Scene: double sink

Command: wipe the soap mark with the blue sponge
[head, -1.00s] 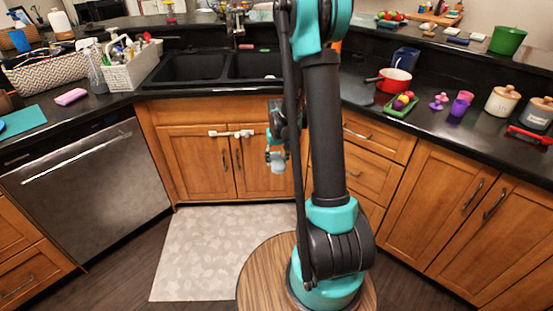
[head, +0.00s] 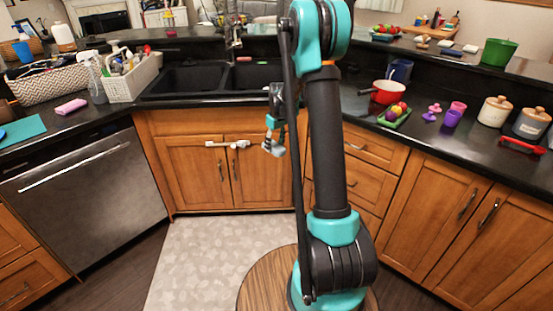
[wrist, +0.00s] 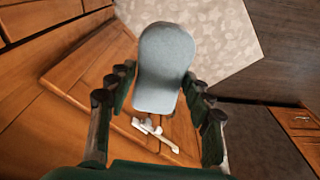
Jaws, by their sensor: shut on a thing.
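My gripper (head: 272,146) hangs in front of the cabinet doors under the sink, below the counter edge. In the wrist view my gripper (wrist: 158,82) is shut on a pale blue-grey rounded block, which looks like the blue sponge (wrist: 163,60). The sponge sticks out beyond the fingertips and touches nothing else that I can see. I cannot make out the soap mark in either view. My arm covers part of the counter right of the sink.
The black double sink (head: 190,80) is set in the dark counter. A white bar (head: 228,144) is on the cabinet doors. A pink sponge (head: 71,106) and a white caddy (head: 130,78) are left. A red pot (head: 388,92) and green tray (head: 394,117) are right.

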